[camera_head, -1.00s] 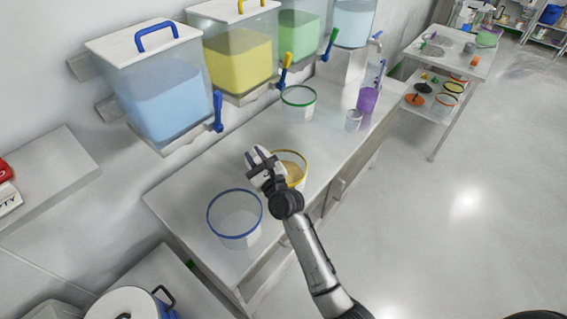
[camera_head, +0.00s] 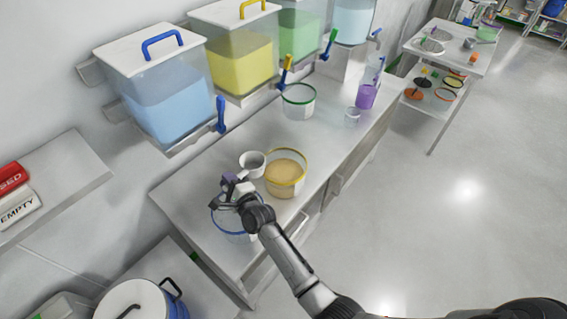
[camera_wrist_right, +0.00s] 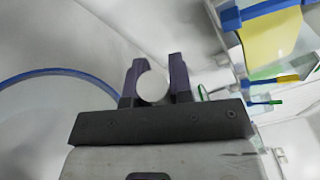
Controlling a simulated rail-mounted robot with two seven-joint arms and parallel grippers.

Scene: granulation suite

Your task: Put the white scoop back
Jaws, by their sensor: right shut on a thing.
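The white scoop (camera_head: 252,162) is in my right gripper (camera_head: 232,181), its cup out beyond the fingers, beside the yellow-rimmed tub of tan powder (camera_head: 285,187). In the right wrist view its round white end (camera_wrist_right: 153,86) shows between the two dark fingers. My gripper and wrist are over the blue-rimmed tub (camera_head: 216,217), covering part of it; its blue rim also shows in the wrist view (camera_wrist_right: 60,74). I cannot tell what is in the scoop's cup. My left gripper is not in view.
Wall-mounted bins with blue (camera_head: 170,105), yellow (camera_head: 238,62) and green (camera_head: 298,32) contents overhang the bench (camera_head: 180,190). A green-rimmed tub (camera_head: 299,102), a small clear cup (camera_head: 352,118) and a purple-filled bottle (camera_head: 366,96) stand farther along. Open floor lies right.

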